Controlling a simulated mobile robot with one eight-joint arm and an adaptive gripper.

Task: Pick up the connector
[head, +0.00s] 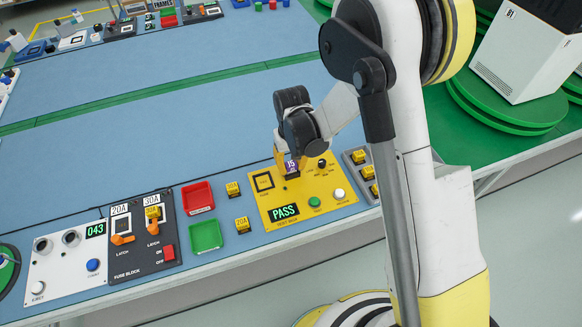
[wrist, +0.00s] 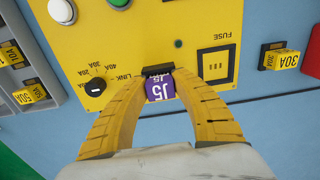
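The connector (wrist: 160,88) is a small purple block with a white J5 label. It also shows in the head view (head: 291,165). It sits at the dark LINK socket (wrist: 157,70) of the yellow test box (head: 318,204); whether it is fully seated or slightly raised I cannot tell. My gripper (wrist: 160,84) has its two yellow fingers against the connector's two sides, and is shut on it. In the head view my gripper (head: 289,163) is over the test box, whose display reads PASS.
A 30A fuse (wrist: 283,59) lies beside the box; more yellow fuses sit in a grey holder (head: 359,156) at its right. A red tray (head: 198,197), a green tray (head: 205,236) and the fuse block (head: 143,238) are to the left. The blue table behind is mostly clear.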

